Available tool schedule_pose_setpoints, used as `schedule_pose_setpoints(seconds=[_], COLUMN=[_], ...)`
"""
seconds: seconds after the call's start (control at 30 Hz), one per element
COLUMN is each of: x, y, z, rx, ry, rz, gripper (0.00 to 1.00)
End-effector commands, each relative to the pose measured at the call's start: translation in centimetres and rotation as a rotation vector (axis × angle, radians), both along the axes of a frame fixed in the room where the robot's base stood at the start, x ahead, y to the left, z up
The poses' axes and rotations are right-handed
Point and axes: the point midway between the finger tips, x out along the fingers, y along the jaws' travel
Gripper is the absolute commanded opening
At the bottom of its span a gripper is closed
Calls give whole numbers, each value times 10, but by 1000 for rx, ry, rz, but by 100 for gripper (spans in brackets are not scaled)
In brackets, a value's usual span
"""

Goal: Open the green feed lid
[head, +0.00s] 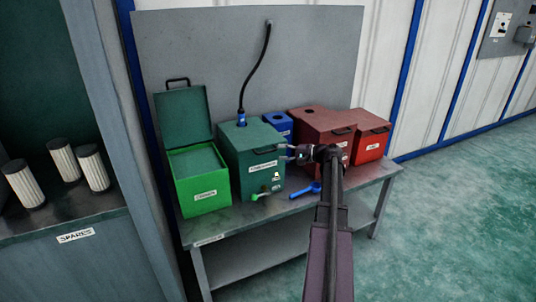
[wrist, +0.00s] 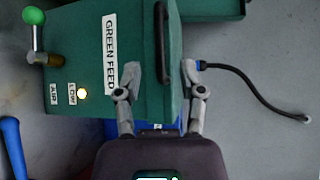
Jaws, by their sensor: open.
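The green feed box (head: 250,178) stands mid-bench, its label GREEN FEED facing forward. Its lid (head: 248,136) looks shut, with a black handle (wrist: 161,45) along the front edge. A hose with a blue end (head: 241,118) runs from the panel to the box top. My gripper (head: 283,152) is at the box's right front, fingers pointing left. In the wrist view my gripper (wrist: 160,72) is open and empty, one finger on each side of the handle's line. I cannot tell if either finger touches it.
An open green bin (head: 205,195) stands left, lid raised. A blue box (head: 279,124), a dark red box (head: 318,124) and a red bin (head: 371,143) stand behind and right. A green-knobbed valve (wrist: 36,38) and lit lamp (wrist: 82,94) are on the front. A blue lever (head: 306,191) is close by.

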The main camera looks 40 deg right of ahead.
Motion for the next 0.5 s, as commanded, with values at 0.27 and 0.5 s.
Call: schedule_pose_setpoints(seconds=[0.27,0.5], x=[33,48], y=[21,30], z=[-7,-9], rx=[0,0], ry=[-1,0], rz=[2,1], gripper=[51,51])
